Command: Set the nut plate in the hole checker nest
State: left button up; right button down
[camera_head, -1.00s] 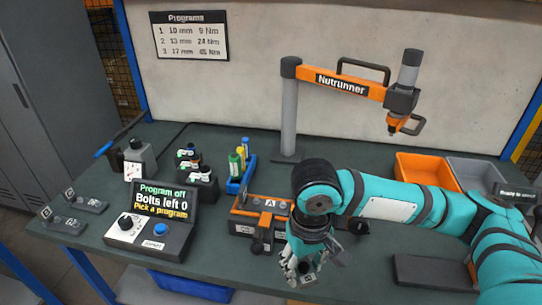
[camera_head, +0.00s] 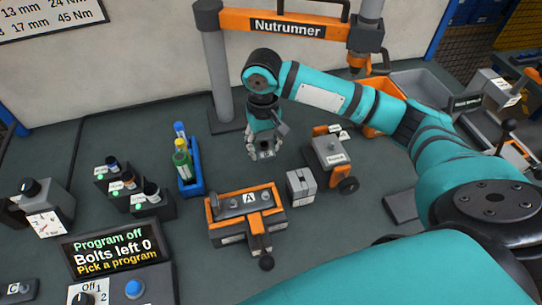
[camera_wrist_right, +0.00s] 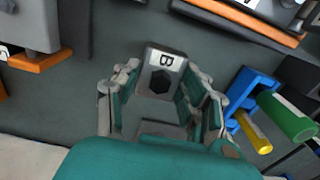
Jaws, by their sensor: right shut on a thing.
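In the head view the gripper points down over the bench, and the plate (camera_head: 266,155) shows only as a small piece between the fingers. In the wrist view the fingers (camera_wrist_right: 162,92) grip it from both sides. I cannot tell whether it touches the bench. No label clearly names the hole checker nest. My left gripper is not in view.
An orange-and-grey fixture marked A (camera_head: 248,213) stands in front of the gripper. A grey block (camera_head: 301,187) and a grey station with a black knob (camera_head: 331,157) stand to the right. A blue tray of bottles (camera_head: 187,170) is left. The nutrunner (camera_head: 290,25) stands behind.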

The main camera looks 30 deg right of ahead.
aim_at(268, 149)
jog(key=f, duration=0.4)
jog(key=shift+s+d, duration=0.3)
jog(key=shift+s, duration=0.05)
jog(key=shift+w+f, duration=0.1)
jog(key=shift+f, duration=0.25)
notch_tip(268, 149, down, 5)
jog(key=shift+w+a+r, duration=0.1)
jog(key=shift+r, duration=0.1)
jog(key=shift+f, duration=0.3)
jog(key=c, duration=0.7)
grip_release()
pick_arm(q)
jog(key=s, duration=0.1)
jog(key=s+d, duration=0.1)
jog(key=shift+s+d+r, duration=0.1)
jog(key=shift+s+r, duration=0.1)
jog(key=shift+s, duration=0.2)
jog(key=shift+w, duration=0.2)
